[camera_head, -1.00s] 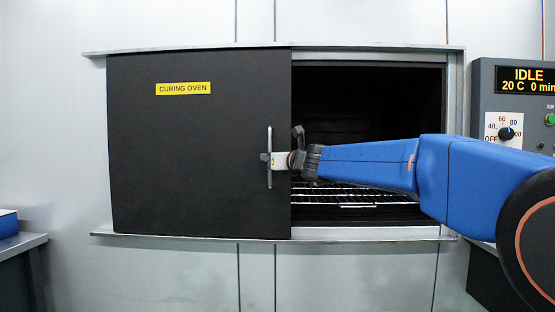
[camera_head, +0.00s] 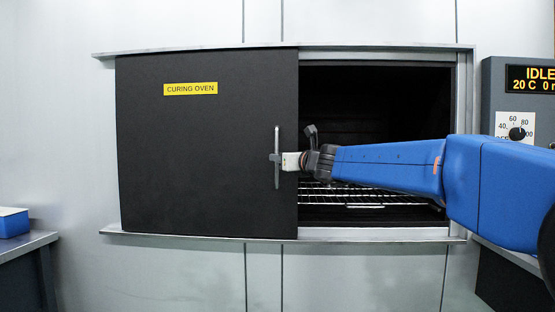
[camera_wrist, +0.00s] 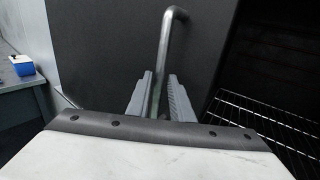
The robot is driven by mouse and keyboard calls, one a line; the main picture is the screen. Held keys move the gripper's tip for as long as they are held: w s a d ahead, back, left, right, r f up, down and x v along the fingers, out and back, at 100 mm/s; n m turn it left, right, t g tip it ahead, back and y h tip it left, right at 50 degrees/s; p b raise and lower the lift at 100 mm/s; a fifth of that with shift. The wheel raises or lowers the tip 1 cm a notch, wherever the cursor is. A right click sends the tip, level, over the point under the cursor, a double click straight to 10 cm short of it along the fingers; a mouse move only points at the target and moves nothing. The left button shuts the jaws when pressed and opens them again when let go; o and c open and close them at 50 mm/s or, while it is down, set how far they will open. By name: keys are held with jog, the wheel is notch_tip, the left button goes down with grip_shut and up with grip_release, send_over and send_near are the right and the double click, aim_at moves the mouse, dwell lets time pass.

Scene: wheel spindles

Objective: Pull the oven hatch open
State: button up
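The oven hatch (camera_head: 205,160) is a black sliding panel with a yellow "CURING OVEN" label (camera_head: 190,88). It stands at the left, with the right half of the oven opening (camera_head: 375,100) uncovered. Its upright metal handle (camera_head: 277,140) is near its right edge; the handle also shows in the wrist view (camera_wrist: 163,60). My gripper (camera_head: 274,158) is at the handle, with one finger on each side of the bar. In the wrist view my gripper (camera_wrist: 160,95) shows narrow gaps between fingers and bar, so it looks open around it. The lower bar is partly hidden.
A wire rack (camera_head: 350,194) lies inside the dark oven. The control panel (camera_head: 515,120) reading "IDLE" and 20 C is at the right. A side table (camera_head: 30,242) with a blue box (camera_head: 13,224) is at the left. Metal rails (camera_head: 180,237) run along the hatch.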

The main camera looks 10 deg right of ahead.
jog(key=v, duration=1.5)
jog(key=s+a+f+n+g, duration=0.2)
jog(key=s+f+n+g, duration=0.1)
jog(key=s+f+n, duration=0.7)
jog(key=s+a+f+n+g, duration=0.2)
jog(key=s+f+n+g, duration=0.2)
jog(key=s+f+n, duration=0.5)
jog(key=s+d+f+n+g+h, duration=0.1)
jog(key=s+d+f+n+h, duration=0.1)
jog(key=f, duration=0.5)
jog(key=s+d+f+n+g+h, duration=0.2)
jog(key=s+d+f+n, duration=0.3)
jog(key=s+f+n, duration=0.1)
jog(key=s+d+f+n+g+h, duration=0.2)
jog(key=s+d+f+n, duration=0.2)
jog(key=f, duration=0.6)
jog(key=s+n, duration=0.1)
jog(key=s, duration=0.1)
jog(key=shift+s, duration=0.3)
